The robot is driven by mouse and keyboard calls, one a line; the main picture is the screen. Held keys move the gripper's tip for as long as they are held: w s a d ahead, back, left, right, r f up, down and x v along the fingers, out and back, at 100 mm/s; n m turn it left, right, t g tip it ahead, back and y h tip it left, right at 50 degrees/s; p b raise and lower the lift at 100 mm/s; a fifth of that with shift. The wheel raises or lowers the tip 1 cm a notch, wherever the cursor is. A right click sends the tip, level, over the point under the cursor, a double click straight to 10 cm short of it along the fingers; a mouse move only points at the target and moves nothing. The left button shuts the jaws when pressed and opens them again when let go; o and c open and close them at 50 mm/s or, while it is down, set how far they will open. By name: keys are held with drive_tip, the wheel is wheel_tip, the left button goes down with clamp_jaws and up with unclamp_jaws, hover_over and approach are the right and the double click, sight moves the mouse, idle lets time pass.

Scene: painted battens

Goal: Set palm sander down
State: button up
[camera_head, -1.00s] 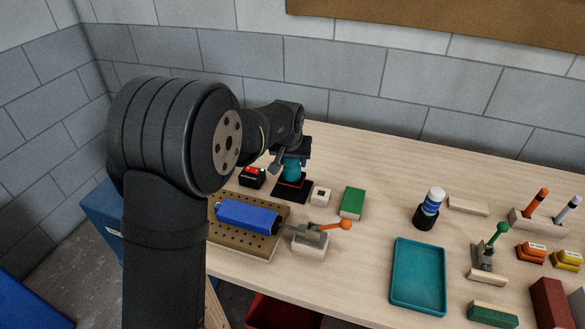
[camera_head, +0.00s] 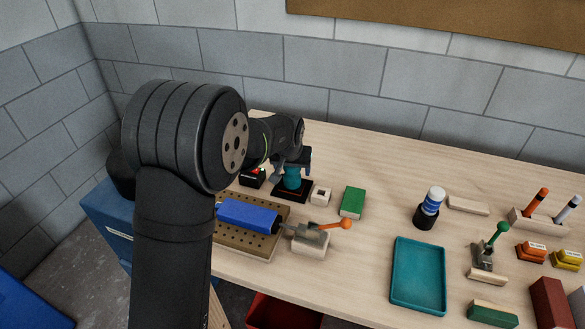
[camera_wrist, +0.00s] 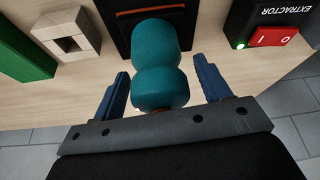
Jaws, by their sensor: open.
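The palm sander (camera_head: 292,177) has a teal rounded body and stands upright on a dark square pad (camera_head: 278,194) near the back left of the bench. In the wrist view the teal body of the sander (camera_wrist: 160,70) shows from close up, with the dark pad and its orange line (camera_wrist: 118,30) beyond it. My gripper (camera_head: 293,165) is at the sander's upper part. In the wrist view its blue fingers (camera_wrist: 160,68) are spread, one on each side of the sander, with gaps visible between. The sander's underside is hidden.
A black extractor switch box (camera_head: 252,178) is left of the pad. A small pale block (camera_head: 320,195) and a green block (camera_head: 352,202) stand right of it. A blue batten (camera_head: 248,217) lies on a pegboard in front, beside an orange-knobbed clamp (camera_head: 345,224). Bench is clear behind.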

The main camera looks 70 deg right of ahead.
drive_tip(key=v, duration=1.2)
drive_tip(key=shift+d+r, duration=0.1)
drive_tip(key=shift+r, duration=0.05)
drive_tip(key=x, duration=1.1)
drive_tip(key=shift+f, duration=0.25)
drive_tip(key=shift+w+d+f, duration=0.1)
drive_tip(key=shift+d+f, duration=0.05)
drive_tip(key=shift+d, duration=0.05)
drive_tip(key=shift+a+r, duration=0.1)
drive_tip(key=shift+r, duration=1.8)
drive_tip(key=shift+f, duration=0.1)
